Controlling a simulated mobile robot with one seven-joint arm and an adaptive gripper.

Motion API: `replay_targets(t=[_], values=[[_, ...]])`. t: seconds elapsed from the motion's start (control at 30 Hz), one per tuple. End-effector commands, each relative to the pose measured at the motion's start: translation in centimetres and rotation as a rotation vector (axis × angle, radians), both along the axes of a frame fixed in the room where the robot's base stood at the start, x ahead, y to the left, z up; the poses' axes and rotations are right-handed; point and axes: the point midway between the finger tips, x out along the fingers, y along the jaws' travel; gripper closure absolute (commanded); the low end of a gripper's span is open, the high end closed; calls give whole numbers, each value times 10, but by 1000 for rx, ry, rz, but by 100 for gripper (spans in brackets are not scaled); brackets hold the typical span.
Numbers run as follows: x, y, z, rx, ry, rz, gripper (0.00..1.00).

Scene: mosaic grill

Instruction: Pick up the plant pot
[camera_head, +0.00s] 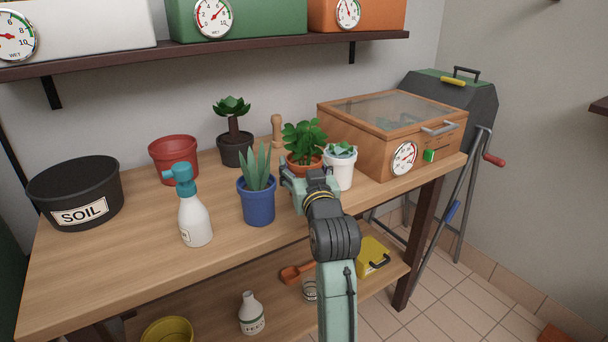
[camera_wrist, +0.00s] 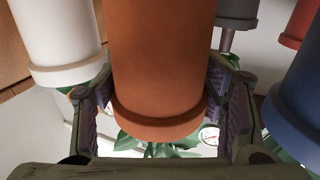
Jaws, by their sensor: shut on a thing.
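The plant pot is terracotta orange with a leafy green plant (camera_head: 304,139). Its rim (camera_head: 294,160) shows in the head view on the wooden bench, between a blue pot and a white pot; my gripper hides its lower part. In the wrist view the terracotta pot (camera_wrist: 160,60) fills the middle, upside down, with its rim and green leaves at the bottom. My gripper (camera_head: 304,178) is shut on it, one finger on each side of the pot. I cannot tell whether the pot is clear of the bench top.
A white pot (camera_head: 342,172) stands close on the right, a blue pot (camera_head: 257,205) on the left. A dark pot (camera_head: 236,153), red pot (camera_head: 173,155), spray bottle (camera_head: 194,217) and soil tub (camera_head: 76,190) are farther left. A wooden box (camera_head: 378,141) stands at right. A shelf (camera_head: 230,52) hangs above.

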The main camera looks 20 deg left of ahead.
Motion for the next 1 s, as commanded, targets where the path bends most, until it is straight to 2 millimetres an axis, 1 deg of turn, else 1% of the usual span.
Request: replay_targets(t=[0.03,0.1,0.13,0.23,0.57,0.6,0.63,0.67,0.87,1.0], values=[[0,0,10,1,-8,0,75],[-1,0,23,2,-9,0,75],[-7,-3,21,3,-6,0,75],[-29,-12,20,2,-5,-1,75],[-94,-40,28,1,-6,-2,75],[-103,-43,29,1,-6,-1,75],[-101,-42,23,1,-8,1,75],[-100,-42,21,1,-8,2,75],[-105,-44,21,2,-11,4,75],[-112,-47,22,3,-10,5,75]])
